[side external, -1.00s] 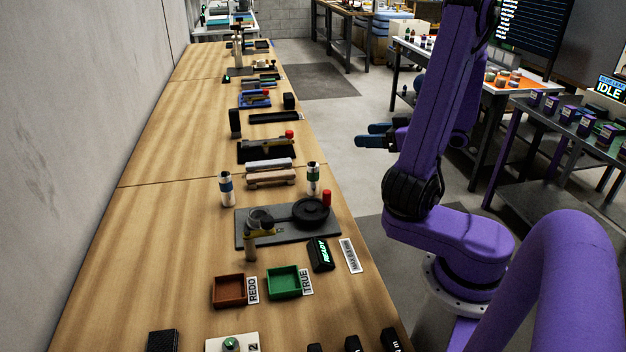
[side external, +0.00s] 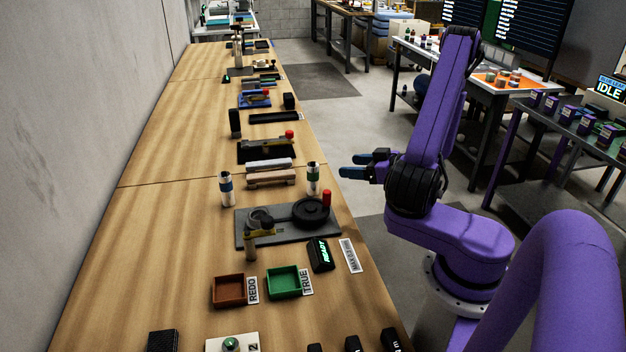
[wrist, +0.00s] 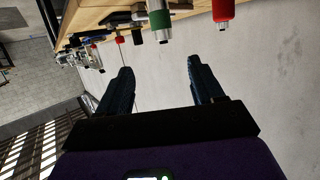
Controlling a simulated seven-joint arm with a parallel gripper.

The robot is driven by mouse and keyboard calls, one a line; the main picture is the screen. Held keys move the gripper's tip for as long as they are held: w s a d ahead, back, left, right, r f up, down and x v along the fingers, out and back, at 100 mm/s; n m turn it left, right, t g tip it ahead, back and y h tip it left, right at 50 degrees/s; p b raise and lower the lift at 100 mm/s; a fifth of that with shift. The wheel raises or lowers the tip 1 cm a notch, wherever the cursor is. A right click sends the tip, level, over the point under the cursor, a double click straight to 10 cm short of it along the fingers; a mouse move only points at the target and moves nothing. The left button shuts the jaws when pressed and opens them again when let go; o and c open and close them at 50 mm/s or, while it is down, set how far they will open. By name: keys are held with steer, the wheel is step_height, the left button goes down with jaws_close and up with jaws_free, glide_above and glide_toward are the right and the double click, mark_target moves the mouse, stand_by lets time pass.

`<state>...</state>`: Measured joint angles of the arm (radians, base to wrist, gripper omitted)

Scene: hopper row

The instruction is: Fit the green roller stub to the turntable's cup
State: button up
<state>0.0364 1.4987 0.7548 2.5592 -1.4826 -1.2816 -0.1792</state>
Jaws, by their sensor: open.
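The green roller stub (side external: 312,180), a pale cylinder with a green band and dark top, stands upright on the bench behind the turntable plate. In the wrist view a green-banded cylinder (wrist: 159,18) shows at the top edge, beyond my fingertips. The turntable (side external: 310,212) is a black disc with a red knob (side external: 326,199) on a dark grey plate (side external: 247,239). A round grey cup-like part (side external: 259,216) sits left of the disc; its inside is not clear. My gripper (side external: 351,166) is open and empty, right of the stub, off the bench edge. It also shows in the wrist view (wrist: 158,70).
A blue-banded cylinder (side external: 226,188) stands left of the green one. A wooden block fixture (side external: 270,177) lies between them. Nearer are a brown REDO tray (side external: 229,304), a green TRUE tray (side external: 283,295) and a READY display (side external: 321,254). The bench's left side is clear.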

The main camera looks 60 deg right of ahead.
mark_target(316, 165)
steer(key=shift+x, duration=4.15)
steer(key=shift+a+x, duration=0.15)
steer(key=shift+x, duration=1.2)
steer(key=shift+a+x, duration=0.15)
steer(key=shift+x, duration=1.15)
jaws_close()
